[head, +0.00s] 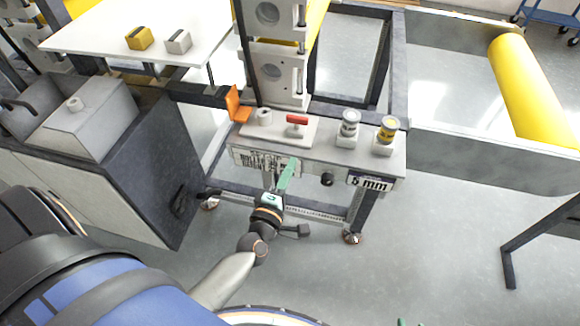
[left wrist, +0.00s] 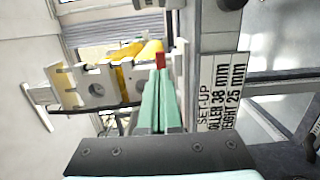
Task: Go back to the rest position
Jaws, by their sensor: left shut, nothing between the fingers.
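My left gripper (head: 289,172) reaches up from the lower left in the head view, in front of the laminating machine's control panel (head: 343,151). Its green fingers also show in the left wrist view (left wrist: 160,98), close together with nothing between them. The fingers overlap the front edge of the panel, below a red-handled switch (head: 297,120). The red piece also shows just beyond the fingertips in the left wrist view (left wrist: 160,61). I cannot tell whether the fingers touch the panel.
A white table (head: 180,28) at the upper left bears a yellow block (head: 140,39) and a grey block (head: 178,41). A dark-sided cabinet (head: 140,150) stands left of the arm. A yellow roller (head: 530,85) lies at the right.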

